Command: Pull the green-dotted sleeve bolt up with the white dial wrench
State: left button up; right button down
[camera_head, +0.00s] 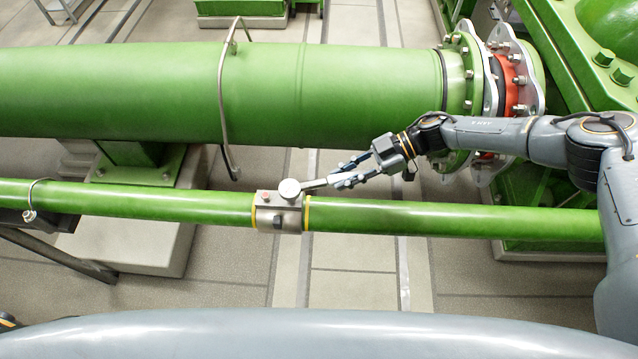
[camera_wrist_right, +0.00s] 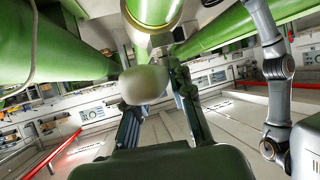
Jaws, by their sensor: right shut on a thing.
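The white dial wrench has a round pale head (camera_head: 289,188) at the top of the grey sleeve (camera_head: 290,216) on the thin green pipe. Its handle (camera_head: 314,184) points right, into my right gripper (camera_head: 340,176), which is shut on it. In the right wrist view the dial (camera_wrist_right: 145,84) is a pale round shape just beyond the fingers of my right gripper (camera_wrist_right: 160,112). I cannot tell whether the wrench is seated on a bolt. No green dot is visible; a small red mark (camera_head: 266,195) shows on the sleeve left of the dial. My left gripper is not visible.
The thin green pipe (camera_head: 400,217) runs across the view, with yellow rings beside the sleeve. A thick green pipe (camera_head: 330,92) with a bent grey rod (camera_head: 222,100) lies behind it, ending at a bolted flange (camera_head: 460,85). Tiled floor shows between them.

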jog(key=shift+r+p, duration=1.5)
jog(key=shift+r, duration=0.3)
jog(key=shift+a, duration=0.1)
